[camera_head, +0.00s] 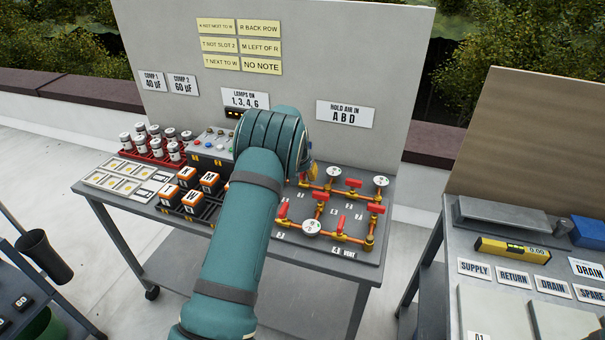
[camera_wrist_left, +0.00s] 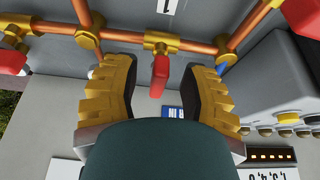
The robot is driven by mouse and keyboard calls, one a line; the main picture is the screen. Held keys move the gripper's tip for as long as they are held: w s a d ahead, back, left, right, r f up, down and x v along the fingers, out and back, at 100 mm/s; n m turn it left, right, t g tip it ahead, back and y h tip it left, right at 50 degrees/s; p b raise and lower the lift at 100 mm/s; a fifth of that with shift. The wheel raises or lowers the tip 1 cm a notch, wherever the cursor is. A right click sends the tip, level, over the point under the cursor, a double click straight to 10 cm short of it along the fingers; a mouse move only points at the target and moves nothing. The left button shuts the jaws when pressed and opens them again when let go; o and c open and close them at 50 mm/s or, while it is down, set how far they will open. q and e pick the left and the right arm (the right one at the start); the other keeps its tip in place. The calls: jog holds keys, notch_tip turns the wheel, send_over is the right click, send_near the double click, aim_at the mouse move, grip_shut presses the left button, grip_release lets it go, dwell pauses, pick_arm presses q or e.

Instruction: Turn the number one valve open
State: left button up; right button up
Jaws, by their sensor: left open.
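The valve board (camera_head: 340,249) carries orange pipes, several red valve handles and round gauges. In the left wrist view a red handle (camera_wrist_left: 159,76) on a brass valve body (camera_wrist_left: 160,46) lies crosswise to its orange pipe. A white tag with a 1 (camera_wrist_left: 168,6) is just beyond this valve. My left gripper (camera_wrist_left: 163,68) is open, its yellow fingers on either side of the handle with a gap on each side. In the head view only a bit of my left gripper (camera_head: 309,168) shows; my arm hides the rest and that valve. My right gripper is out of view.
Other red handles (camera_head: 353,183) and gauges (camera_head: 312,227) stand close by on the board. Left of my arm are orange-topped blocks (camera_head: 187,174), a red rack of cans (camera_head: 160,157) and a control box (camera_head: 209,150). A backboard (camera_head: 385,60) rises behind.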

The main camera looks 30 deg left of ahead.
pick_arm(q)
jog(key=shift+c, duration=0.4)
grip_shut()
